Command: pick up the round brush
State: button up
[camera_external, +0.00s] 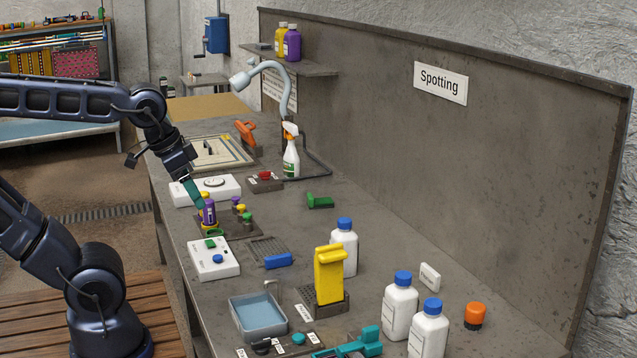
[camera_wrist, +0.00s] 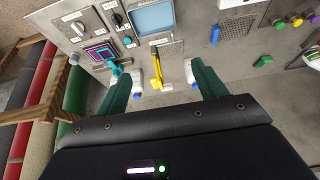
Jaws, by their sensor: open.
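A short round piece with an orange top and a dark lower part (camera_external: 475,316), which looks like the round brush, stands upright on the bench at the front right. It is close to the back panel and right of the white bottles. I cannot make it out in the wrist view. My gripper (camera_external: 193,195) is far from it, over the left part of the bench near a purple bottle. In the wrist view my gripper (camera_wrist: 162,85) has its two green fingers wide apart, with nothing held between them.
White bottles with blue caps (camera_external: 400,308) stand left of the orange-topped piece. A yellow upright brush (camera_external: 329,275) stands in a dark block, also seen in the wrist view (camera_wrist: 159,72). A blue-grey tray (camera_external: 258,316) and a spray bottle (camera_external: 291,155) are on the bench.

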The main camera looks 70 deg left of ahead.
jog(key=w+d+r+m, duration=0.1)
jog(key=w+d, duration=0.1)
jog(key=w, duration=0.6)
jog(key=w+d+r+m, duration=0.1)
jog(key=w+d+m, duration=0.1)
jog(key=w, duration=0.6)
jog(key=m+g+h, duration=0.1)
jog(key=m+h, duration=0.2)
jog(key=m, duration=0.3)
send_over(473, 305)
jog(key=s+a, duration=0.2)
notch_tip(473, 305, down, 25)
jog(key=x, duration=1)
jog(key=shift+s+d+f, duration=0.1)
jog(key=shift+s+f, duration=0.15)
jog(key=shift+f, duration=0.15)
jog(key=shift+c, duration=0.2)
jog(key=c, duration=1.1)
